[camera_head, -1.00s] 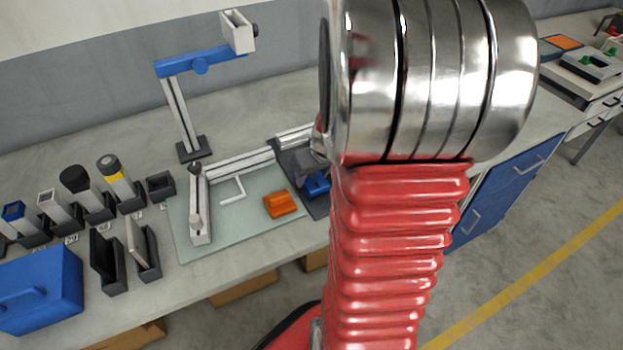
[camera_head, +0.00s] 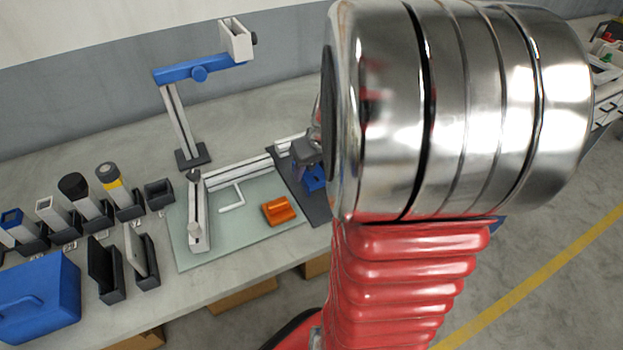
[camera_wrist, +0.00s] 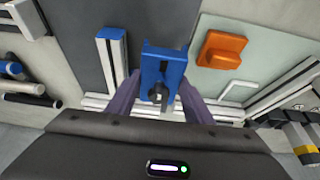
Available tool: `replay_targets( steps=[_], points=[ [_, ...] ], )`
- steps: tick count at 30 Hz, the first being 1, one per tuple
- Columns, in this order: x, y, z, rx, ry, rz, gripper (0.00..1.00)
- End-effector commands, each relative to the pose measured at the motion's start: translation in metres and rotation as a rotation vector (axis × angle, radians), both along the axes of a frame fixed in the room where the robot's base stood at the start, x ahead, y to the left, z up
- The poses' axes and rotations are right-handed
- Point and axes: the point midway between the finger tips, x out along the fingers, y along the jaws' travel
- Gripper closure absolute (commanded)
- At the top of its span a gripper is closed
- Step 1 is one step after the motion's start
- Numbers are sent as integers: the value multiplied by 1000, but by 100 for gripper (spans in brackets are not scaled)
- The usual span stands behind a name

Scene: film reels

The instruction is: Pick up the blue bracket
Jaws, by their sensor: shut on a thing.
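The blue bracket (camera_wrist: 163,66) sits between the two dark fingers of my gripper (camera_wrist: 160,92) in the wrist view. The fingers are shut on it from both sides, and a small dark knob shows on its near end. In the head view the blue bracket (camera_head: 314,178) is partly hidden by my gripper (camera_head: 308,152) and my arm. It is over the dark mat (camera_head: 314,208) at the right end of the work area. I cannot tell whether it touches the mat.
An orange bracket (camera_head: 279,210) lies close by on the pale green mat (camera_head: 255,228), near a white bent rod (camera_head: 232,198). White rails (camera_head: 238,169) run behind. A blue-armed stand (camera_head: 184,120) rises at the back. Several holders and a blue box (camera_head: 38,298) stand at left.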

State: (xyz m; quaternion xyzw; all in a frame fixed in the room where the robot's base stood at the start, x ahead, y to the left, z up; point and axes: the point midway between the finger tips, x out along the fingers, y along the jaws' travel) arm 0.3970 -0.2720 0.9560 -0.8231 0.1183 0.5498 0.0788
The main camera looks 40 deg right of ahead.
Motion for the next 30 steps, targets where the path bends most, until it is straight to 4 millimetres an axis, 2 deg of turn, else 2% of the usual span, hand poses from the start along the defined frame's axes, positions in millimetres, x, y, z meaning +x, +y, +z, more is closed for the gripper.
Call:
replay_targets(
  steps=[3, 9, 30],
  points=[
    [1, -1, 23, -4, -4, 0, 84],
    [1, 0, 46, -1, -2, 0, 84],
    [0, 0, 49, 0, 0, 0, 84]
  ],
)
